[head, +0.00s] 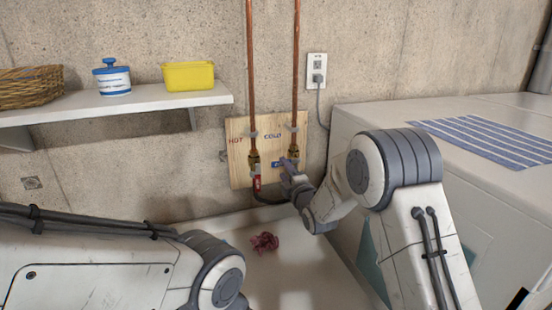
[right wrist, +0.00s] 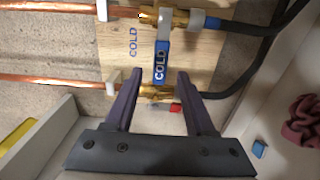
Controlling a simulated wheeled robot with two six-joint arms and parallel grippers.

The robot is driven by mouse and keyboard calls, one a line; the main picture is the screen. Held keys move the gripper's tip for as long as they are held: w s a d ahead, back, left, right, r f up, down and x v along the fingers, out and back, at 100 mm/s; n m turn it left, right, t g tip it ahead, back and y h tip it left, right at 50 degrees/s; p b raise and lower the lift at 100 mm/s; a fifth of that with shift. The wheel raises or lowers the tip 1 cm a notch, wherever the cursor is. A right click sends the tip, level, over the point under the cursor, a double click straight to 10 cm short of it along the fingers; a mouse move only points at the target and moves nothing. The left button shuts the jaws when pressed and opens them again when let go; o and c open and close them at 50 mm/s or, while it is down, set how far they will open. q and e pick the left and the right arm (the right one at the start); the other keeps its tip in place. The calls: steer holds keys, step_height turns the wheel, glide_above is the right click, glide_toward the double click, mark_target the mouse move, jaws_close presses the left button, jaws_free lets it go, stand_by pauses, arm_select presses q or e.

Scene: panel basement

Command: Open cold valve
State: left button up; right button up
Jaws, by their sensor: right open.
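The cold valve (head: 293,154) is a brass fitting on the right copper pipe, on a wooden board (head: 238,150). In the right wrist view the valve (right wrist: 180,17) is at the top. Its blue lever (right wrist: 161,62), marked COLD, lies across the pipe, pointing toward the hot pipe; the lever (head: 278,163) is partly covered in the head view. My right gripper (head: 287,166) is open in front of the board. In the wrist view its fingertips (right wrist: 160,74) appear either side of the lever's free end; contact cannot be told. My left gripper is out of view.
The hot valve (head: 253,160) with a red lever (head: 257,182) is close on the left. A white appliance (head: 460,113) stands right, a shelf (head: 130,102) is on the left wall, and a dark red cloth (head: 264,242) lies below in a white basin.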

mark_target(280, 164)
steer(key=p+x, duration=0.2)
steer(key=x, duration=0.5)
steer(key=shift+s+p, duration=0.1)
steer(key=shift+p, duration=0.25)
steer(key=shift+w+a, duration=0.25)
steer(key=shift+w, duration=0.4)
jaws_close()
steer(key=shift+f, duration=0.1)
stand_by(0.4)
